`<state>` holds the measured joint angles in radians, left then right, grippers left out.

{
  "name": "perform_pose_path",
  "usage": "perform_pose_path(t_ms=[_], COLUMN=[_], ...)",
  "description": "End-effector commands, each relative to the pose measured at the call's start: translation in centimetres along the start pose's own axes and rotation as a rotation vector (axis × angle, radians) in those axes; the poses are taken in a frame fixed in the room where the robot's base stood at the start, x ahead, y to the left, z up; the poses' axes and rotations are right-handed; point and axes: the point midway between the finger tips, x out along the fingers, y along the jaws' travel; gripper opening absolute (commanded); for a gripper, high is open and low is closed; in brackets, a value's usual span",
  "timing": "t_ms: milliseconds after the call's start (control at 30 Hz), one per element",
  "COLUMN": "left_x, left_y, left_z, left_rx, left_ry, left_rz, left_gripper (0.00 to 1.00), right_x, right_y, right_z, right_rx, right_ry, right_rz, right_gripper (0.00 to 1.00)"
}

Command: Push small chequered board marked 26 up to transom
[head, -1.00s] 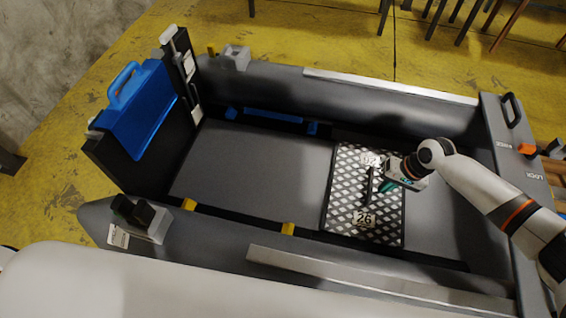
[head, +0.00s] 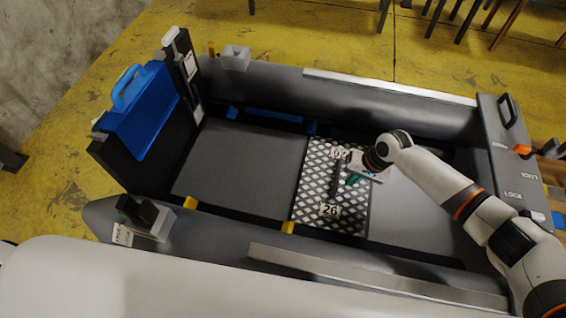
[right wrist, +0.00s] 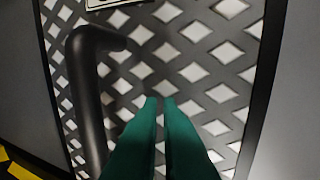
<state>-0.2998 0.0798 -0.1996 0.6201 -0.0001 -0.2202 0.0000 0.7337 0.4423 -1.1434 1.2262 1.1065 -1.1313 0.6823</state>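The chequered board (head: 310,185) lies flat on the grey boat floor, with a 26 plate at its near end and another plate at its far end. A dark bar handle (head: 337,182) stands on it; in the right wrist view the handle (right wrist: 88,95) is left of the fingers. My right gripper (head: 352,180) is over the board, right of the handle in the head view. Its green fingers (right wrist: 160,102) are together with nothing between them. The dark transom (head: 178,140) stands at the left end, apart from the board. My left gripper is not in view.
A blue case-like cover (head: 142,112) with a handle sits on the transom. Bare floor (head: 225,165) lies between board and transom. Yellow blocks (head: 190,202) and a blue strip (head: 272,118) edge the floor. The grey side tubes (head: 330,93) bound it.

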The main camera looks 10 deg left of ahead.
Motion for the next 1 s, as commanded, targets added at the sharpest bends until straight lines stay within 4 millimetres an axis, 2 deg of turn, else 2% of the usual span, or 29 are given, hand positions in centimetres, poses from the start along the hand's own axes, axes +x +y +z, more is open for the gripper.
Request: perform_pose_path(t_ms=[1000], left_x=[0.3], left_y=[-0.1], left_z=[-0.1], left_rx=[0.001], left_ry=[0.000], left_rz=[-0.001], left_gripper=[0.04], right_x=[3.0], right_y=[8.8], right_z=[-0.2], right_rx=[0.000], right_ry=[0.004], right_rz=[0.000], right_gripper=[0.04])
